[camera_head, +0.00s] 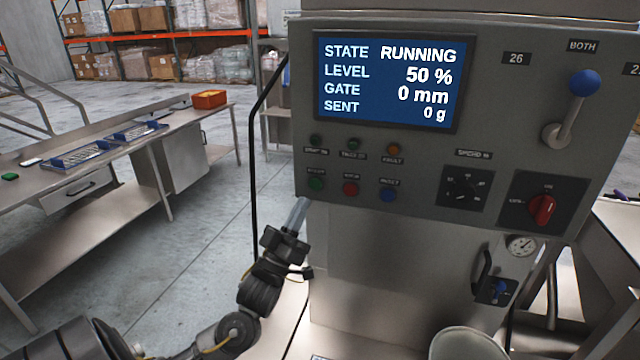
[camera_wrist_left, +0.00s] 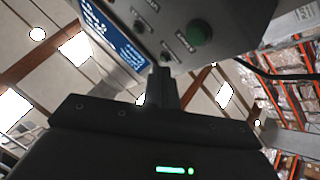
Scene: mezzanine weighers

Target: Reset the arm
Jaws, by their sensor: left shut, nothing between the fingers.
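My left arm comes in from the lower left of the head view. Its gripper (camera_head: 299,212) points up, just below the lower left corner of the control panel (camera_head: 400,165). The fingers (camera_wrist_left: 163,90) are together and empty in the left wrist view. In that view the panel's green button (camera_wrist_left: 198,33) is above and to the right of the fingertips. In the head view the green button (camera_head: 316,184) sits above the fingers. I cannot tell whether the fingers touch the panel. My right gripper is not in view.
The panel's screen (camera_head: 388,82) reads RUNNING, level 50 %, gate 0 mm, sent 0 g. A lever with a blue knob (camera_head: 584,83) and a red rotary switch (camera_head: 542,209) are at its right. A steel bench (camera_head: 90,165) stands left, with open floor between.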

